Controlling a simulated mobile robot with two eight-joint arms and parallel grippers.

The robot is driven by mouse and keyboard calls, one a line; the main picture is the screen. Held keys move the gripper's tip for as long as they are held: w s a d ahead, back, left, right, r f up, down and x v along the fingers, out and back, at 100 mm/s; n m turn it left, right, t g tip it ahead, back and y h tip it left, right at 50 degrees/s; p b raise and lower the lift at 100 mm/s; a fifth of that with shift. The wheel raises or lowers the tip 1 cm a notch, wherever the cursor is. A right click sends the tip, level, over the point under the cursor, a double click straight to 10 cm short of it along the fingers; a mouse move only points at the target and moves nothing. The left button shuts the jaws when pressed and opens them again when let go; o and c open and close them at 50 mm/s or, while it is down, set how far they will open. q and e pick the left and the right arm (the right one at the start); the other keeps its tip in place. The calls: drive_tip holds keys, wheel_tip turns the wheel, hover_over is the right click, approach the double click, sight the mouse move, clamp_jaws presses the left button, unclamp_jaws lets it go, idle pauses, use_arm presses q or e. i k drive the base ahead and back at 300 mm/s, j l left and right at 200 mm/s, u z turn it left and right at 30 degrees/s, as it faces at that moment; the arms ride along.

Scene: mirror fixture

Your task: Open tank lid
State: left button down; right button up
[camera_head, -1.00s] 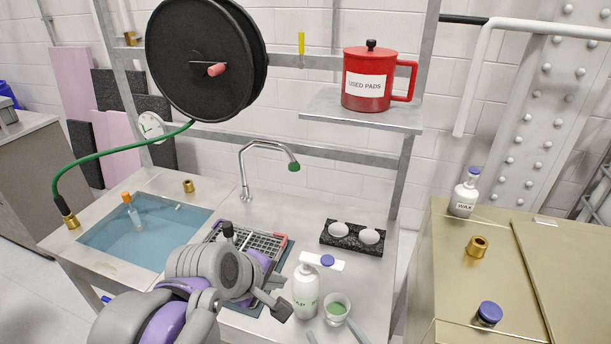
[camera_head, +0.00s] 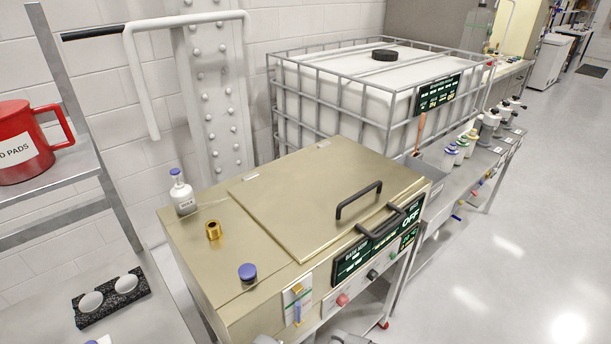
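The brass-coloured tank (camera_head: 205,270) stands in the middle of the view. Its flat lid (camera_head: 300,200) lies shut and flush on top, with two hinges along its back edge. A dark bar handle (camera_head: 358,199) is fixed on the lid near the front right. A second dark handle (camera_head: 381,221) sits at the front edge, above a dark display panel (camera_head: 375,245). Neither of my grippers is in view. Only grey parts, likely of my own arms, show at the bottom edge in front of the tank. Nothing touches the lid or its handles.
A white wax bottle (camera_head: 183,194), a brass fitting (camera_head: 213,230) and a blue-capped port (camera_head: 247,272) stand on the tank top, left of the lid. A caged white container (camera_head: 350,95) with a black cap stands behind right. Floor at the right is clear.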

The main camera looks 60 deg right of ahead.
sight(307, 202)
drive_tip(key=z, duration=0.4)
drive_tip(key=l+z, duration=0.1)
drive_tip(key=z, duration=0.75)
drive_tip(key=l+z, duration=0.1)
drive_tip(key=z, duration=0.7)
drive_tip(key=l+u, duration=0.15)
drive_tip(key=u, duration=0.2)
drive_tip(key=i+l+u, duration=0.1)
drive_tip(key=u, duration=0.3)
drive_tip(key=l+u, duration=0.3)
drive_tip(key=l, duration=0.25)
drive_tip(key=k+l+u, duration=0.25)
drive_tip(key=l, duration=0.25)
drive_tip(key=k+l+u, duration=0.1)
drive_tip(key=l, duration=0.4)
drive_tip(key=k+l, duration=0.1)
drive_tip(key=l, duration=0.4)
drive_tip(key=i+l, duration=0.3)
drive_tip(key=l+u, duration=0.05)
